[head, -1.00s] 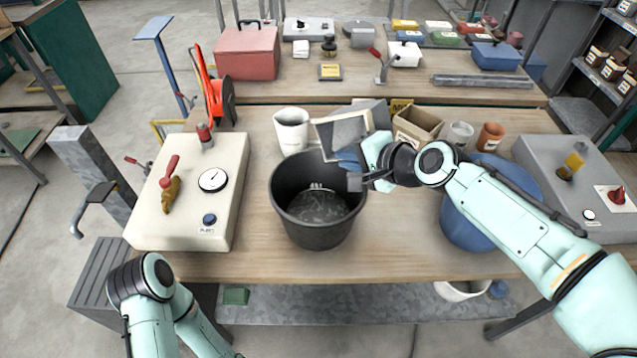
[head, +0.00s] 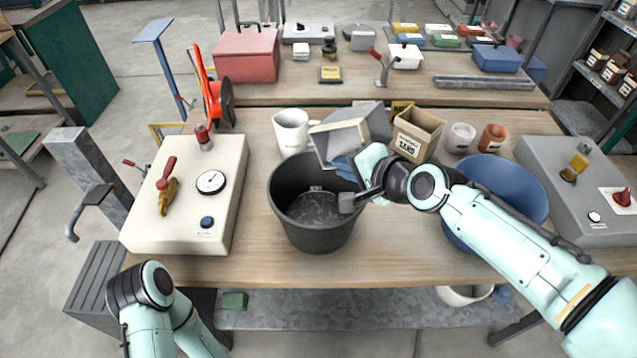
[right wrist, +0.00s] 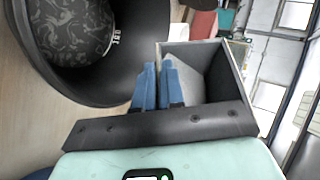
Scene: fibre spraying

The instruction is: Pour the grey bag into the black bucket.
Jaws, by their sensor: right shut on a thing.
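The grey bag (head: 325,150) is box-shaped and open, with a pale inside face. It is tilted at the back right rim of the black bucket (head: 316,235). My right gripper (head: 347,168) is shut on the bag; its blue fingers (right wrist: 158,86) show against the bag (right wrist: 243,65) in the right wrist view. The bucket stands upright on the table, with a mottled dark grey bottom and a small white label inside. It also shows in the right wrist view (right wrist: 125,50). I cannot tell whether anything is falling from the bag. My left gripper is out of view.
A white jug (head: 290,128) stands behind the bucket. A sand box (head: 418,130), white cup (head: 460,136), brown cup (head: 492,137) and blue tub (head: 505,185) are to the right. The table front (head: 400,262) is clear.

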